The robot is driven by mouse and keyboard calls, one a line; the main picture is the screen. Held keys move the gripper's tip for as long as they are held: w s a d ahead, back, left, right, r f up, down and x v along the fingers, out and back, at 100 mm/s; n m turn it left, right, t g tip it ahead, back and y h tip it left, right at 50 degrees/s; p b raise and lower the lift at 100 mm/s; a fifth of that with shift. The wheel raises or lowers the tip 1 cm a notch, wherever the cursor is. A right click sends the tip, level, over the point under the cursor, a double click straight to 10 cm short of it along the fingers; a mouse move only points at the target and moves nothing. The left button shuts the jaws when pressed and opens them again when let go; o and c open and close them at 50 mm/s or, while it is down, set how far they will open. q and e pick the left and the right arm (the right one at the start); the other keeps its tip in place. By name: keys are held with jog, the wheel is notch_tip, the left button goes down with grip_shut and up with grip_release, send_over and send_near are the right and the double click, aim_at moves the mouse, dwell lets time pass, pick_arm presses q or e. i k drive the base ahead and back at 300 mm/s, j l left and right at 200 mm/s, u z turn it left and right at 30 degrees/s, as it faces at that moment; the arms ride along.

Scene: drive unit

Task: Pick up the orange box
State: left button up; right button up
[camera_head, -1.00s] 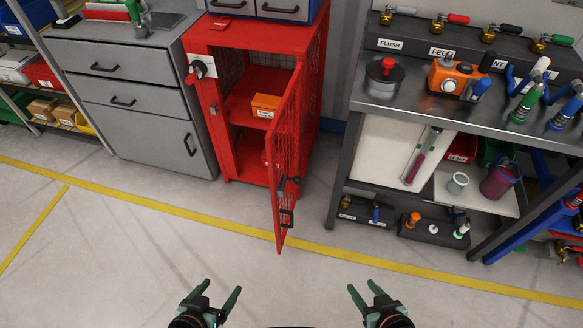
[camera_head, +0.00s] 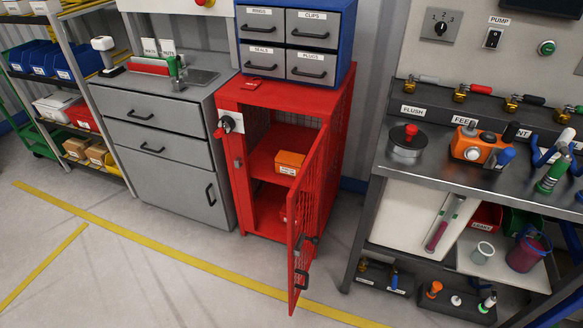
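The orange box (camera_head: 289,162) is a small orange carton with a white label. It sits on the middle shelf of the red cabinet (camera_head: 239,196), near the shelf's right front. The cabinet's red mesh door (camera_head: 308,214) stands open toward me and passes close in front of the box's right side. Neither of my grippers shows in the current view.
A grey drawer unit (camera_head: 170,150) stands left of the cabinet. A metal workbench (camera_head: 385,181) with valves and an orange device (camera_head: 474,147) stands to the right. The open door juts into the floor space. The floor (camera_head: 150,285) in front is clear.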

aim_at(288, 163)
jog(key=i+j+z, duration=0.1)
jog(key=j, duration=0.35)
jog(key=i+j, duration=0.2)
jog(key=j, duration=0.25)
jog(key=i+j+z, duration=0.15)
jog(key=j, duration=0.3)
jog(key=i+j, duration=0.15)
jog(key=j, duration=0.35)
jog(key=i+j+z, duration=0.15)
jog(key=j, duration=0.3)
jog(key=i+j+z, duration=0.1)
jog(key=j, duration=0.9)
jog(key=i+z, duration=0.05)
jog(key=i, duration=0.05)
